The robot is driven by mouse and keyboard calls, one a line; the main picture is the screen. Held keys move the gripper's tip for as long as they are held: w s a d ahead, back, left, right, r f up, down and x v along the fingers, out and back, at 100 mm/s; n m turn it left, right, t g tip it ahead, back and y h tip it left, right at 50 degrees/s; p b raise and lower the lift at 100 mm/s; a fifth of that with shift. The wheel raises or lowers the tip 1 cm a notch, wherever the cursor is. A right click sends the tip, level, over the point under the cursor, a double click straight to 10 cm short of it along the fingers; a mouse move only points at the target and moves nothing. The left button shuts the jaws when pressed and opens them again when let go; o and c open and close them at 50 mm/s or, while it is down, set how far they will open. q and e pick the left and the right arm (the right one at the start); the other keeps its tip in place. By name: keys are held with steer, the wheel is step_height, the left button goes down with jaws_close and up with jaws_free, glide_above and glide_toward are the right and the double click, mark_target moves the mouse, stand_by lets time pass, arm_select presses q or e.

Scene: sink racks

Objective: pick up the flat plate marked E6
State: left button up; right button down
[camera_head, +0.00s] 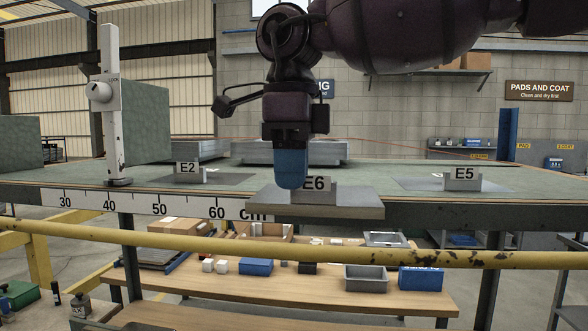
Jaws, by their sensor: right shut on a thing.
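The flat plate marked E6 (350,204) is a grey slab with a small upright block labelled E6 (323,187) on top. It is at the middle of the table's front edge and hides part of the ruler strip. It looks level; I cannot tell for sure whether it is clear of the table top. My right gripper (291,168) comes down from above, its blue finger against the left part of the block, shut on the plate's block. The finger hides part of the block. My left gripper is not in view.
Plates marked E2 (188,173) and E5 (462,179) lie on the green table top (400,172) to either side. A white upright post (112,125) stands at left. A yellow rail (330,252) crosses in front; a wooden shelf (310,299) with boxes is below.

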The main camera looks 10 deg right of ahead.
steer(key=c, duration=1.1)
jaws_free()
steer(key=shift+r, duration=0.15)
step_height(320, 180, up, 10)
steer(key=shift+r, duration=0.25)
